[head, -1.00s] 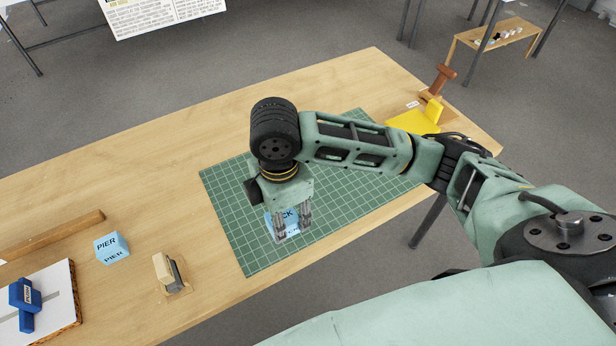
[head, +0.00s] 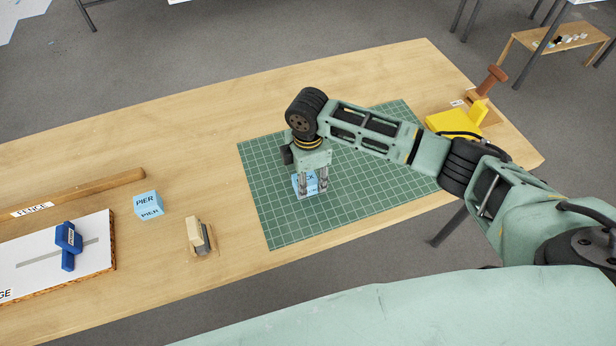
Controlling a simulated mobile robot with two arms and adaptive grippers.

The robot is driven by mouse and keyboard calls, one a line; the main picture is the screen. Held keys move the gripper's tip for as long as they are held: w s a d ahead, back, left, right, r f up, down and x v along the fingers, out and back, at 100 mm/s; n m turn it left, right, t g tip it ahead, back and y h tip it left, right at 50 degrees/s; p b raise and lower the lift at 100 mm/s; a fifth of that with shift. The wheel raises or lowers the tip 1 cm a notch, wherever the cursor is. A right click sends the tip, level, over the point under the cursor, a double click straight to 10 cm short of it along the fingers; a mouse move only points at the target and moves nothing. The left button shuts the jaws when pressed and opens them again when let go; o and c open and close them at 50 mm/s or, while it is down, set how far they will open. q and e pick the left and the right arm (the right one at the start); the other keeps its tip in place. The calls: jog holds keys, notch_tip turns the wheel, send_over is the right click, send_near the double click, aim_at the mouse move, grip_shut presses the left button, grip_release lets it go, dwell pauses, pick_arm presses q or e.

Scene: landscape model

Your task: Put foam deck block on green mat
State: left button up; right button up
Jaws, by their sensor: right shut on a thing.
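The foam deck block (head: 304,186) is light blue with dark lettering, partly hidden behind the fingers. My right gripper (head: 313,190) points down and is shut on it. The block is over the left part of the green mat (head: 350,215), which has a pale grid. I cannot tell whether its underside touches the mat. My left gripper is not in view.
A blue block marked PIER (head: 149,205) and a beige and grey tool (head: 198,235) stand left of the mat. Farther left are a wooden fence bar (head: 95,193) and a white board (head: 50,265) with a blue tool (head: 68,245). A yellow object (head: 455,121) stands beyond the mat's right side.

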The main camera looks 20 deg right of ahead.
aim_at(308, 178)
jog(key=shift+f, duration=0.4)
jog(key=shift+f, duration=0.1)
jog(key=o, duration=0.7)
notch_tip(308, 178, up, 12)
jog(key=b, duration=0.1)
